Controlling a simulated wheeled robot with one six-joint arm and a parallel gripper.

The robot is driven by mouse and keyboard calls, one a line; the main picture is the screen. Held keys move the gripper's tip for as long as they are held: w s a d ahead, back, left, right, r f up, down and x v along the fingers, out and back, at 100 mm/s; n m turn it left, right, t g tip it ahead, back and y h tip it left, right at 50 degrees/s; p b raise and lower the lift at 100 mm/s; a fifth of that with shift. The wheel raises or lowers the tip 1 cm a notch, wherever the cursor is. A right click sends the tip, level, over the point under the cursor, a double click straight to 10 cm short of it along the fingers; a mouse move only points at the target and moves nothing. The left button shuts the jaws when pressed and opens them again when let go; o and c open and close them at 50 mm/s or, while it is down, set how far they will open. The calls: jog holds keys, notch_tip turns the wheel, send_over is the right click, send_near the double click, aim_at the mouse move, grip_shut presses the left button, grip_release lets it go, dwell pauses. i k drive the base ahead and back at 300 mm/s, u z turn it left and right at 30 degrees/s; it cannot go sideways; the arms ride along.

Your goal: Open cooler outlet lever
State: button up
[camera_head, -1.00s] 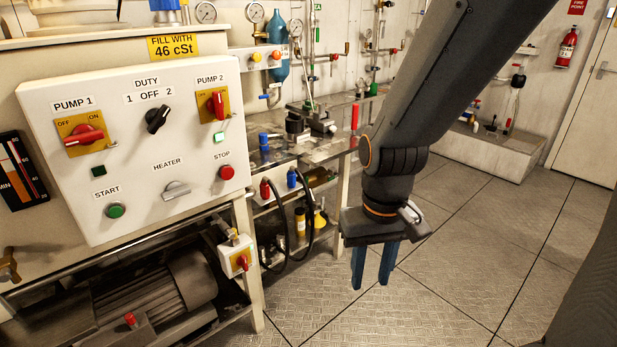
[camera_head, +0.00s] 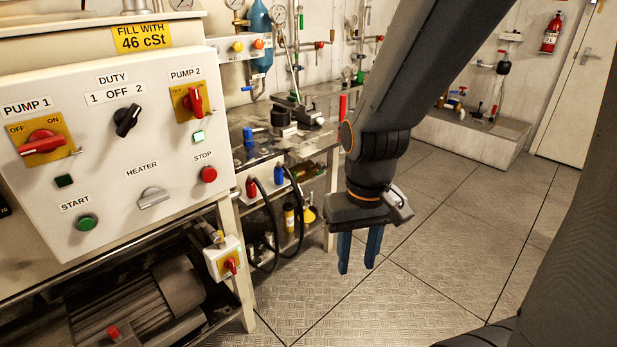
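My gripper (camera_head: 357,268) hangs pointing down over the bare floor, right of the control panel and the workbench. Its two blue fingers are apart with nothing between them. I cannot pick out a lever labelled as cooler outlet. Small red-handled valves (camera_head: 318,45) show on the pipes along the back wall, too small to read, and my gripper is well apart from them. My arm covers part of the wall and pipework behind it.
The control panel (camera_head: 128,215) with switches stands at left, a motor (camera_head: 135,300) below it. A red-handled switch box (camera_head: 223,262) juts from the frame. Black hoses hang by the workbench (camera_head: 325,141). Tread-plate floor (camera_head: 430,270) is clear. A fire extinguisher (camera_head: 552,32) hangs at back right.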

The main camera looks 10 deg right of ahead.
aim_at(325, 168)
jog(key=z, duration=0.2)
jog(key=i, duration=0.8)
jog(key=z, duration=0.55)
